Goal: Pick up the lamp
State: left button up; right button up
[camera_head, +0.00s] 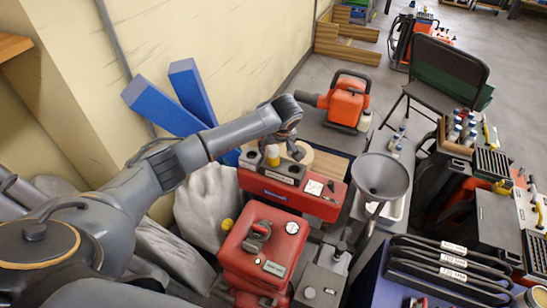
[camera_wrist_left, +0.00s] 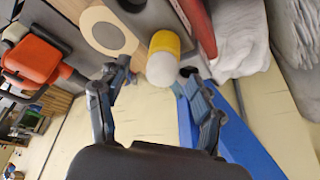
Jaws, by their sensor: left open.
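A small lamp with a yellow body and a whitish rounded end (camera_wrist_left: 166,57) shows in the left wrist view, lying between and just beyond my fingertips. In the head view the small yellow-and-white lamp (camera_head: 272,155) is at the top of the red box, partly beneath my gripper. My left gripper (camera_head: 284,148) reaches in from the left over it. In the left wrist view the gripper (camera_wrist_left: 155,72) is open, with one finger on each side of the lamp; contact cannot be told. My right gripper is not in view.
A red box (camera_head: 318,204) and a red canister (camera_head: 262,245) stand close below. A grey funnel (camera_head: 383,176) is to the right. An orange machine (camera_head: 347,101) is behind, and blue beams (camera_head: 160,107) lean on the wall. A white sack (camera_head: 205,205) is at the left.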

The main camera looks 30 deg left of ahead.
aim_at(273, 154)
pick_arm(q)
jog(key=shift+w+a+f, duration=0.15)
jog(key=shift+f, duration=0.35)
jog(key=x, duration=0.4)
jog(key=shift+a+f, duration=0.15)
jog(key=shift+f, duration=0.25)
jog(key=shift+c, duration=1.1)
jog(key=c, duration=1.1)
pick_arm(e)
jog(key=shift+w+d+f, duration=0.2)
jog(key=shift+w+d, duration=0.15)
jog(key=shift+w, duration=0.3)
